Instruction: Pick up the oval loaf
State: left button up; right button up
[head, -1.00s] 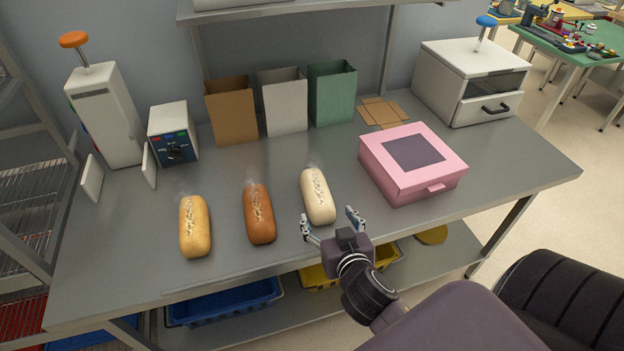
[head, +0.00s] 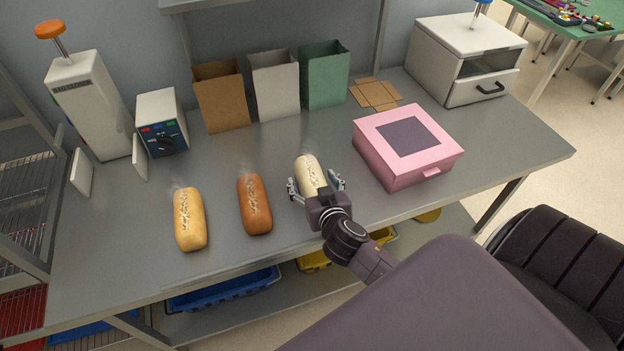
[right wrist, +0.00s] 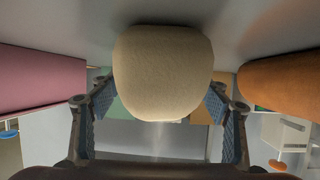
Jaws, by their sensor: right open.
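Three long rounded loaves lie in a row on the steel table: a yellow one (head: 190,219), a brown one (head: 254,203) and a pale cream one (head: 307,167). All are oblong, so I cannot tell by shape which is called oval. My right gripper (head: 313,183) is open, with its fingers on either side of the cream loaf's near end. In the right wrist view the cream loaf's end (right wrist: 162,75) fills the space between the fingers (right wrist: 160,104); I cannot tell whether they touch it. The gripper hides the loaf's near end in the head view. My left gripper is not in view.
A pink box (head: 440,161) stands right of the cream loaf. Brown (head: 222,98), white (head: 274,87) and green (head: 324,76) paper bags stand behind. A dial unit (head: 163,125) and a tall sealer (head: 90,105) are at the left. The steel table (head: 110,235) has bare room between loaves.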

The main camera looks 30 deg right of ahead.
jog(key=shift+w+d+f, duration=0.1)
jog(key=shift+w, duration=0.1)
jog(key=c, duration=1.4)
